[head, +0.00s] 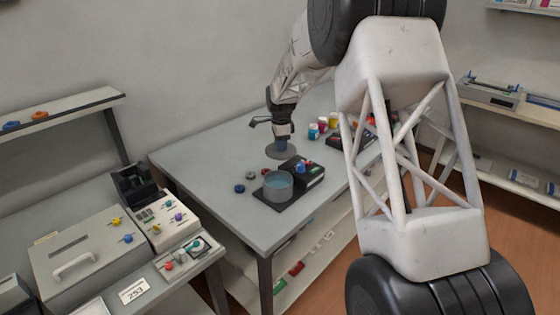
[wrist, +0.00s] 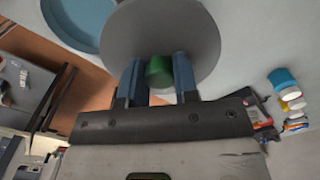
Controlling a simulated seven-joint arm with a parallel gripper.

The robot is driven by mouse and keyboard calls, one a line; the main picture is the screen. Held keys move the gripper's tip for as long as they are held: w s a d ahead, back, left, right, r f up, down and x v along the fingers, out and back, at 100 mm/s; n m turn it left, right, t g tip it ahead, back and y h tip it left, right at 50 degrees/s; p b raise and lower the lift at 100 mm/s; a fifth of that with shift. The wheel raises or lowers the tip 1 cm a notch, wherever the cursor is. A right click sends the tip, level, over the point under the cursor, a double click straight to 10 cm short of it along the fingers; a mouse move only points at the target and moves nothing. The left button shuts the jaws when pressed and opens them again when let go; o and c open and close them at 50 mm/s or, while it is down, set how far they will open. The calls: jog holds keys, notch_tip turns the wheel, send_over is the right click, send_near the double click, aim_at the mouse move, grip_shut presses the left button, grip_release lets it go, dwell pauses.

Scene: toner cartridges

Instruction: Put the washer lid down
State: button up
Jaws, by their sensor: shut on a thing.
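The washer lid (head: 273,153) is a flat grey disc, held level above the table. My gripper (head: 283,144) is shut on its knob from above. In the wrist view the lid (wrist: 190,35) shows beyond the fingers, and my gripper (wrist: 158,72) has the green knob (wrist: 159,71) between its two fingers. The washer (head: 278,195) is a round grey tub with blue liquid inside, uncovered, on a dark base. It is below the lid in the head view, and the tub's blue round (wrist: 85,18) shows at the top left of the wrist view, partly hidden by the lid.
A black box (head: 307,178) with coloured parts on top stands right behind the tub. Small dark caps (head: 239,188) lie left of it. Coloured bottles (head: 313,131) stand farther back. The grey table (head: 200,165) is clear at its left. A side bench holds a grey case (head: 95,250).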

jog(key=w+f+m, duration=0.1)
jog(key=w+f, duration=0.1)
jog(key=w, duration=1.2)
jog(key=shift+w+d+f+m, duration=0.15)
jog(key=shift+w+f+m, duration=0.05)
jog(key=shift+f+m, duration=0.2)
jog(key=shift+f, duration=0.1)
jog(key=shift+f, duration=3)
jog(key=shift+f, duration=1.9)
jog(key=shift+f, duration=0.15)
jog(key=o, duration=0.9)
jog(key=shift+o, duration=0.2)
jog(key=shift+r, duration=0.2)
